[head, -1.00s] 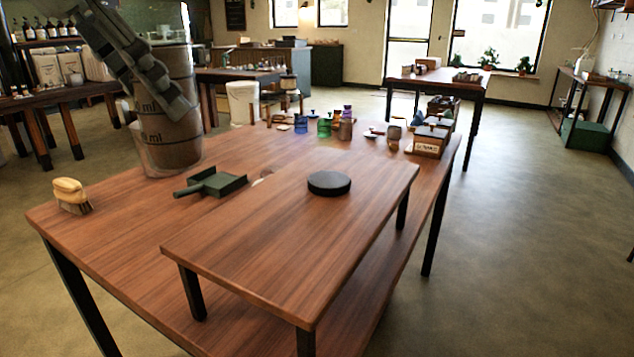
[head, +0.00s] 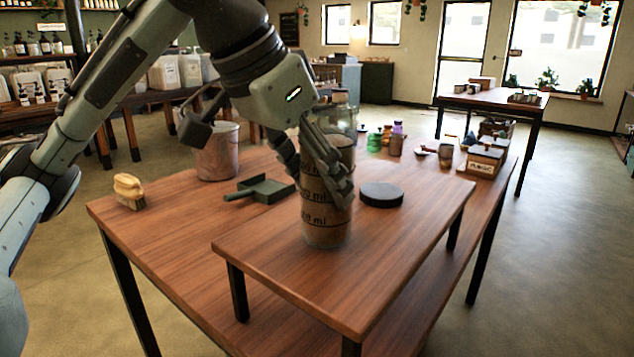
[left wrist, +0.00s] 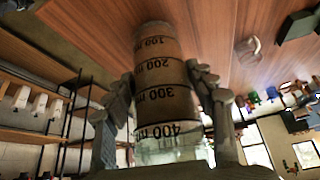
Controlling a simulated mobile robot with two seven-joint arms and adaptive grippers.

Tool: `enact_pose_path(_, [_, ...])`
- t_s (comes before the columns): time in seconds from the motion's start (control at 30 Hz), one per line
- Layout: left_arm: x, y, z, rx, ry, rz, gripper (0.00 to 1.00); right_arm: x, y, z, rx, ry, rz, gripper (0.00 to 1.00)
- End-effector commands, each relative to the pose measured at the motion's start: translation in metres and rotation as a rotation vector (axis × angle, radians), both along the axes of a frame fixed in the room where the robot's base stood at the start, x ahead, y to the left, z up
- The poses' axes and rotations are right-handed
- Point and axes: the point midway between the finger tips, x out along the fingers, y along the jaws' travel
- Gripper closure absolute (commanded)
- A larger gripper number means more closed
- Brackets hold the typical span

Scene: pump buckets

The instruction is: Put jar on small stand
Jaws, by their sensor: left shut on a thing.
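The jar (head: 327,205) is tall and clear, with brown contents and dark volume marks. My left gripper (head: 325,170) is shut on its upper part and holds it upright. In the left wrist view the jar (left wrist: 165,88) sits between the two fingers (left wrist: 165,95). The small stand (head: 385,250) is a low wooden platform on legs on the larger table. The jar's base shows over the left part of its top. I cannot tell whether it touches. My right gripper is not in view.
A black disc (head: 381,194) lies on the stand, right of the jar. A green dustpan (head: 262,190), a brush (head: 129,191) and a metal bucket (head: 217,153) are on the larger table (head: 160,235). Small pots and a labelled box (head: 484,162) stand behind. The stand's front is clear.

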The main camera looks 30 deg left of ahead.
Motion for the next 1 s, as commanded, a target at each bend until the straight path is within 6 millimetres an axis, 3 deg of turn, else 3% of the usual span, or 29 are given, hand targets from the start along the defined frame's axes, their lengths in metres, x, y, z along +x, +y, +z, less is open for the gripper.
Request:
enact_pose_path(0.37, [0.0,0.0,-0.003,-0.001,-0.004,0.0,1.0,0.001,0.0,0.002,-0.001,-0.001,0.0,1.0])
enact_pose_path(0.4, [0.0,0.0,-0.005,0.0,-0.001,-0.001,0.43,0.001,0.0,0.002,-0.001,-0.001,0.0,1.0])
enact_pose_path(0.57, [0.0,0.0,-0.004,0.0,-0.002,-0.001,0.23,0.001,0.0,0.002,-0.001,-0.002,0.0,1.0])
enact_pose_path(0.87, [0.0,0.0,-0.004,0.0,-0.002,-0.001,0.23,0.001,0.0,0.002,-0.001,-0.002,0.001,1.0])
enact_pose_path(1.0, [-0.003,0.001,0.006,-0.002,-0.003,-0.001,0.23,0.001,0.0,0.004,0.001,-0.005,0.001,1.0])
